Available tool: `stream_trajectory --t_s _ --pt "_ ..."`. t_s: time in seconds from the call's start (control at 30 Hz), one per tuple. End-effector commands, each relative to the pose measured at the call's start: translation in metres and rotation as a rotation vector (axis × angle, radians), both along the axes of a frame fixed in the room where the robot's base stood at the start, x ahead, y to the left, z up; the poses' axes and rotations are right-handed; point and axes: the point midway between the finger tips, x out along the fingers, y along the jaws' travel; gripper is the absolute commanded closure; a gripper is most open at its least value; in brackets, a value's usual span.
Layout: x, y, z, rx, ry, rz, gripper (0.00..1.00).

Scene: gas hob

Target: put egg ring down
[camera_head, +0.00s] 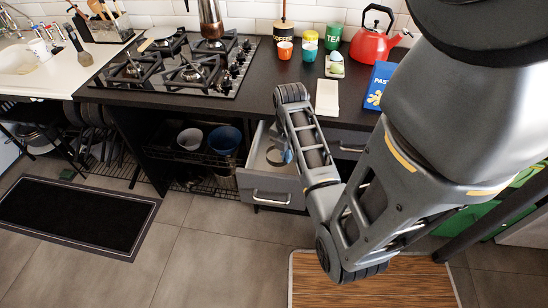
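My arm comes in from the right, and its forearm reaches up over an open drawer (270,188) below the counter. The end of the forearm is at the counter's front edge. I cannot make out my gripper's fingers; they seem hidden behind my arm. A small blue-grey thing (277,156) shows inside the drawer, partly covered by the forearm. I cannot tell whether it is the egg ring. No egg ring is clearly visible elsewhere.
The gas hob (178,68) is left of my arm, with a moka pot (211,20) on it. A white board (327,97), egg holder (335,66), blue pasta packet (378,86) and red kettle (372,42) stand on the counter. Bowls (224,139) sit in the shelf below.

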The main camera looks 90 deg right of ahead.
Motion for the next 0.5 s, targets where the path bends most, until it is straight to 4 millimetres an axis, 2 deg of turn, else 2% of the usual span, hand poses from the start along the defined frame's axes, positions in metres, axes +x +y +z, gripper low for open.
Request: stream_trajectory --t_s 0.1,0.2,0.37,0.5 --pt "-0.001 0.001 -0.023 0.004 0.001 -0.002 1.00" --pt "-0.001 0.001 -0.038 0.004 0.001 -0.002 1.00" --pt "0.000 0.001 -0.051 0.003 0.001 -0.001 1.00" --pt "-0.001 0.001 -0.071 0.003 0.001 -0.003 1.00"
